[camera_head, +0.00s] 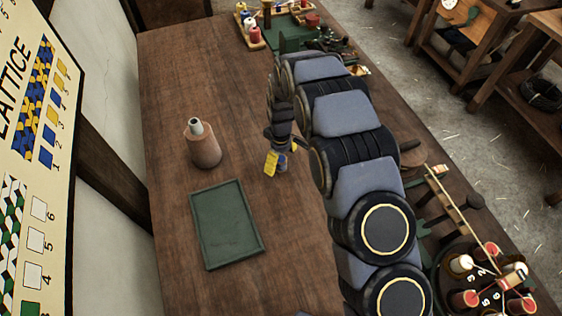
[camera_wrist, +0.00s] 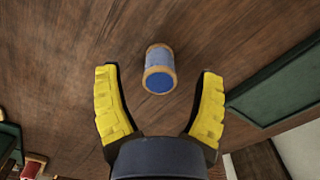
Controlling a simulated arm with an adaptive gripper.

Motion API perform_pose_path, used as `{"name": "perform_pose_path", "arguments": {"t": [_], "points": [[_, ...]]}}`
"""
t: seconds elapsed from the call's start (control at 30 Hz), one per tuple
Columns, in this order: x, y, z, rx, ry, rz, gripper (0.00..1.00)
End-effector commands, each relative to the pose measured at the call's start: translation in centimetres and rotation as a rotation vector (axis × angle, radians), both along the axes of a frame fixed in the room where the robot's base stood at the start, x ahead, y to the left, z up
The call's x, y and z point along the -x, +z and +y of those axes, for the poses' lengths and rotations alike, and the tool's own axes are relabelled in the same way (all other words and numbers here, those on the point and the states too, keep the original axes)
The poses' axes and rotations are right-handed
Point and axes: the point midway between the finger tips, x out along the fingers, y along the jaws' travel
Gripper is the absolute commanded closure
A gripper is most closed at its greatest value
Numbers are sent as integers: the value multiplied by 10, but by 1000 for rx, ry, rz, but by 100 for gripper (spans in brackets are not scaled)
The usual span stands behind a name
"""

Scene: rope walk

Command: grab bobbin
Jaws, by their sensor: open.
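A bobbin (camera_wrist: 158,68) with blue thread and pale wooden ends shows in the wrist view. It is on the brown table, between and slightly beyond my fingertips, with clear gaps on both sides. My gripper (camera_wrist: 157,76) is open and empty, its yellow-padded fingers spread on either side of the bobbin in the picture. In the head view my gripper (camera_head: 281,158) points down over the middle of the table, and the fingers and arm mostly hide the bobbin there. I cannot tell the exact height gap.
A shallow green tray (camera_head: 261,246) lies at the front left of my gripper. A brown cone-shaped object (camera_head: 205,150) with a grey top stands to the left. A rack of spools (camera_head: 250,36) is at the back. A round stand with several bobbins (camera_head: 468,262) is at lower right.

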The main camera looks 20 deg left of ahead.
Motion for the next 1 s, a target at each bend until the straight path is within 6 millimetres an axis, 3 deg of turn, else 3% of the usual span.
{"name": "perform_pose_path", "arguments": {"t": [0.1,0.3,0.4,0.47,1.0], "points": [[0,-11,0,0,0,1,32],[0,-11,0,-1,0,-1,32],[0,-11,0,-1,0,-1,74],[0,-11,0,-1,0,-1,96],[0,-6,0,-1,0,-1,98]]}}
